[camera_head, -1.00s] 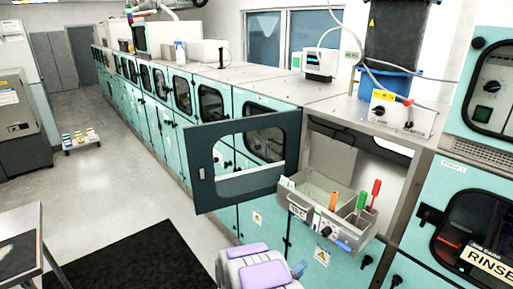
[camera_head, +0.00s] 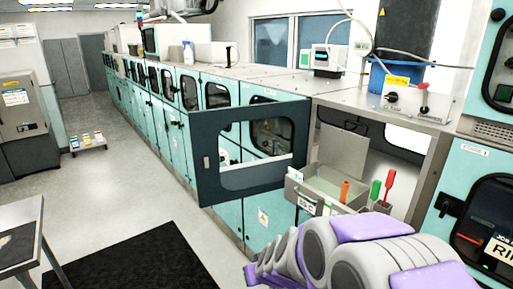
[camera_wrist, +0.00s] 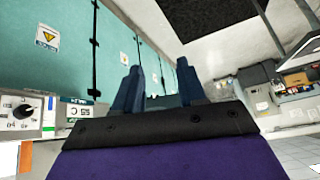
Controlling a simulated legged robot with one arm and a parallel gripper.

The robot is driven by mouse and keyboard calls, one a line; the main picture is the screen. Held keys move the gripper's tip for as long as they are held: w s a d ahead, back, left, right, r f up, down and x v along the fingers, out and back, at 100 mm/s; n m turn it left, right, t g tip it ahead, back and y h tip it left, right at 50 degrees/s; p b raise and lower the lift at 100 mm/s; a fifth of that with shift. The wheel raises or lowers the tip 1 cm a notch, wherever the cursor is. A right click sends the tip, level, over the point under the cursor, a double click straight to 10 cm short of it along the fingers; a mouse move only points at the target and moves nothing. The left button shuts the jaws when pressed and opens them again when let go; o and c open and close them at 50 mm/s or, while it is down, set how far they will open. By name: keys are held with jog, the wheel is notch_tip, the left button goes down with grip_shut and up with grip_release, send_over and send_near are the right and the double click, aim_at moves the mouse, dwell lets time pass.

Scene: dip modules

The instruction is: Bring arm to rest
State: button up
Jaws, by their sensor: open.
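My arm, grey with purple panels, rises across the lower right of the head view, in front of the open module. My gripper (camera_wrist: 160,88) shows in the wrist view with two dark blue fingers apart and nothing between them. In the head view the fingers are hidden or out of frame. The wrist view looks past the fingers to teal cabinet doors (camera_wrist: 145,45) and the floor, with the scene tilted. A control panel with a black knob (camera_wrist: 24,109) lies to the left of the gripper.
A dark-framed door (camera_head: 250,188) stands open from the module. The pulled-out drawer (camera_head: 308,198) holds orange, green and red handled tools (camera_head: 388,187). A black mat (camera_head: 135,265) lies on the floor, and a table (camera_head: 18,250) stands at the left. The floor between is free.

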jog(key=s+d+m+g+h+b, duration=0.1)
jog(key=s+d, duration=0.3)
jog(key=s, duration=0.7)
jog(key=s+d+m+g+h+b, duration=0.1)
jog(key=s+d+g+b, duration=0.2)
jog(key=s, duration=0.8)
jog(key=s+d+m+g+b, duration=0.1)
jog(key=s+d+g+b, duration=0.2)
jog(key=s+d, duration=0.4)
jog(key=s+g, duration=0.1)
jog(key=s, duration=0.4)
jog(key=shift+f+m+h, duration=0.15)
jog(key=shift+m+h, duration=0.25)
